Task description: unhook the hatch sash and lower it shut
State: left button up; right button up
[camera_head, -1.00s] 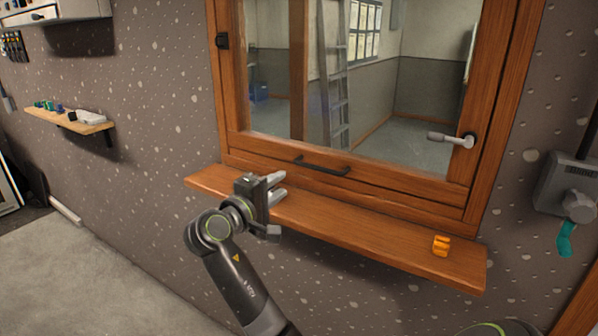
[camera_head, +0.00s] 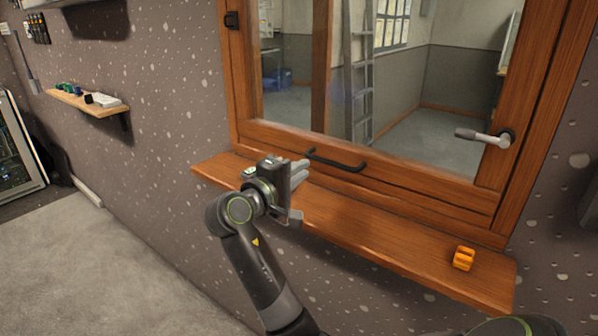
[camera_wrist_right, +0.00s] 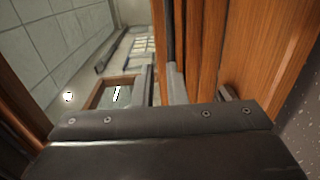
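The hatch sash is a wooden framed pane (camera_head: 420,172) above a wooden sill (camera_head: 400,250). A black bar handle (camera_head: 335,161) is on its bottom rail. A grey lever (camera_head: 485,137) sits on the right stile, and a small black fitting (camera_head: 232,20) is at the upper left. I cannot tell if the sash is hooked. My right gripper (camera_head: 299,172) is just left of the black handle, over the sill, with its fingers slightly apart and nothing seen between them. My left gripper is not in view.
An orange block (camera_head: 463,258) sits on the sill's right end. A small wall shelf (camera_head: 88,101) with little items is at the left. A ladder (camera_head: 358,80) shows behind the glass. The floor (camera_head: 110,270) at lower left is clear.

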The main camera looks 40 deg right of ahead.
grip_shut()
dwell(0.4)
dwell(0.6)
jog(key=shift+o, duration=2.3)
grip_release()
